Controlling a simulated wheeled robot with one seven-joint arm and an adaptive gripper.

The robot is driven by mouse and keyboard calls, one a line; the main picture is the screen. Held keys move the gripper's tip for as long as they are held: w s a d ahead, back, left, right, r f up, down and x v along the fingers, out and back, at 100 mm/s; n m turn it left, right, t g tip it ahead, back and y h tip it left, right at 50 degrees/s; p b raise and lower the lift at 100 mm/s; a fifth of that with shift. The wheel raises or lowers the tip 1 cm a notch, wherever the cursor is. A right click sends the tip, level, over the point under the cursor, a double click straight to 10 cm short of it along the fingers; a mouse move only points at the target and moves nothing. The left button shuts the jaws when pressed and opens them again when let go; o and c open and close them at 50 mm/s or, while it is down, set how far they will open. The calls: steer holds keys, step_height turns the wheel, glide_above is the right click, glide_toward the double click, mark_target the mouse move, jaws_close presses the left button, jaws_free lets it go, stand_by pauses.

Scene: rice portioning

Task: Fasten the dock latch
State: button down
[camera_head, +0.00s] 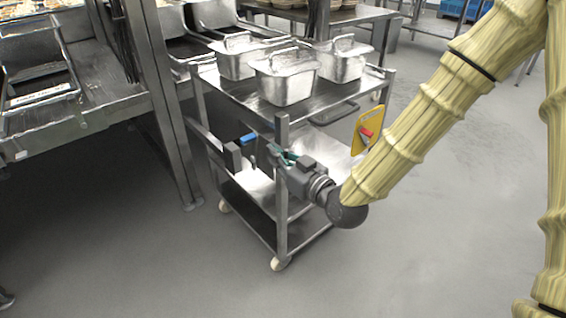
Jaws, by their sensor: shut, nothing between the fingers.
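A metal cart (281,215) with two shelves stands beside a steel counter frame. A dark block (232,156) sits at the cart's left side, with a small blue piece (248,138) at its top right. These look like the dock and its latch handle, but the latch position is too small to tell. My gripper (262,149) reaches in from the right, past the cart's front post, and points left at the block. Its fingers are shut and empty, close to the blue piece. I cannot tell whether they touch it. The arm partly hides the cart's middle.
Three lidded metal pans (286,80) stand on the cart's top shelf. A yellow plate with a red handle (366,132) is at the cart's right side. A steel counter (75,110) is on the left. The grey floor (440,240) is clear in front and right.

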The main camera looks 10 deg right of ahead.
mark_target(252, 137)
steer(key=b+x, duration=0.2)
steer(key=x, duration=0.6)
steer(key=shift+w+f, duration=0.1)
steer(key=shift+w, duration=0.05)
steer(key=shift+w+a, duration=0.25)
steer(key=shift+w, duration=0.05)
steer(key=shift+w+a+r+p, duration=0.4)
steer(key=shift+w+a+p, duration=0.05)
steer(key=shift+w+p, duration=0.1)
steer(key=shift+d, duration=0.1)
steer(key=r+p+v, duration=0.1)
steer(key=p+v, duration=0.1)
steer(key=v, duration=1.2)
steer(key=shift+r+p, duration=0.2)
steer(key=shift+p, duration=0.2)
steer(key=shift+w+f+b, duration=0.1)
steer(key=shift+f+b, duration=0.1)
steer(key=shift+b, duration=0.55)
